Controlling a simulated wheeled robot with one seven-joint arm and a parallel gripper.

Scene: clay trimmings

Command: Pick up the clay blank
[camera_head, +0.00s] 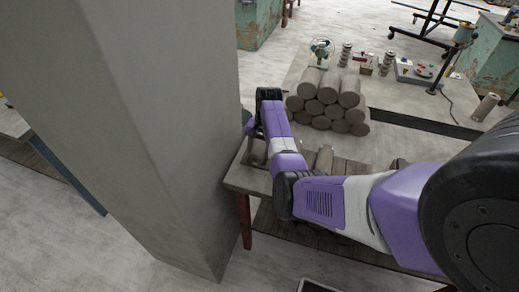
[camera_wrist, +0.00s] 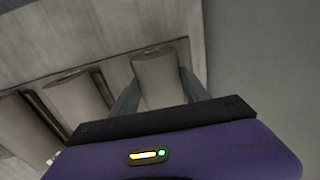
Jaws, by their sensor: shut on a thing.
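The clay blank is a grey-brown cylinder (camera_wrist: 157,68) between the two fingers of my gripper (camera_wrist: 161,82) in the wrist view. One finger lies along each side of it, and the gripper is shut on it. The near end of the blank is hidden by the gripper body. In the head view the fingers are hidden behind my arm beside the pillar; a small part of a clay cylinder (camera_head: 256,153) shows under the wrist. I cannot tell whether the blank touches the wooden surface below.
More clay cylinders lie to the left in the wrist view (camera_wrist: 75,100). Others lie on the wooden bench (camera_head: 240,180), one upright-looking beside my arm (camera_head: 324,158). A cylinder stack (camera_head: 328,100) sits behind. A wide grey pillar (camera_head: 150,110) stands close to my gripper's left.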

